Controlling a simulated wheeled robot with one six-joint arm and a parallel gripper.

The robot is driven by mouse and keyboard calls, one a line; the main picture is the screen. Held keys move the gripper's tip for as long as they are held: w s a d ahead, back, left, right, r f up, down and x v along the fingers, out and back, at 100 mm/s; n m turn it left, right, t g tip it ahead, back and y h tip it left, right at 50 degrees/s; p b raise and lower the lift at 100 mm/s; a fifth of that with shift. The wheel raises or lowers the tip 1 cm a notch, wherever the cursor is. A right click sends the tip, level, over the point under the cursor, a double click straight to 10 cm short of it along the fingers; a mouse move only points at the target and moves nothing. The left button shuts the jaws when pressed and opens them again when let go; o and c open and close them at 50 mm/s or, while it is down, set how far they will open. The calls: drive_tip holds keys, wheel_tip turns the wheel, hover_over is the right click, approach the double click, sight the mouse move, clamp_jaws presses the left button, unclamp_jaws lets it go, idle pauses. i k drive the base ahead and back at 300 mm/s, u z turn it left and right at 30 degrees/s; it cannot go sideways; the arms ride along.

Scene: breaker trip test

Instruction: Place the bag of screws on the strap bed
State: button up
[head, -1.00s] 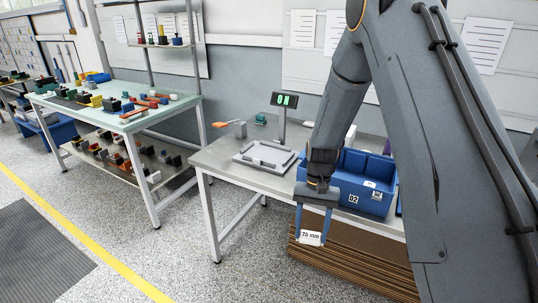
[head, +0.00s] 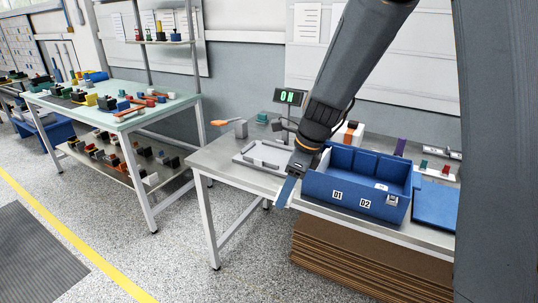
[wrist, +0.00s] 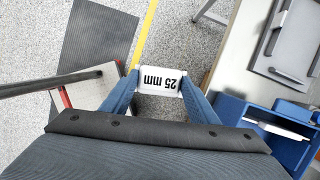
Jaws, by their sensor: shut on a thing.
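My gripper (head: 284,192) is shut on the bag of screws, which shows in the wrist view as a white packet (wrist: 159,80) marked "25 mm" between the two blue fingers. The gripper hangs at the front edge of the grey table, left of the blue bin, with floor beneath the bag in the wrist view. A flat grey fixture (head: 243,159) with raised bars, seemingly the strap bed, lies on the table behind and left of the gripper. Its corner also shows in the wrist view (wrist: 263,67).
A small display (head: 290,97) on a post and an orange-handled clamp (head: 228,121) are at the back. A green-topped table (head: 125,120) with several parts stands left.

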sight(270, 156)
drive_tip(key=i, duration=1.3)
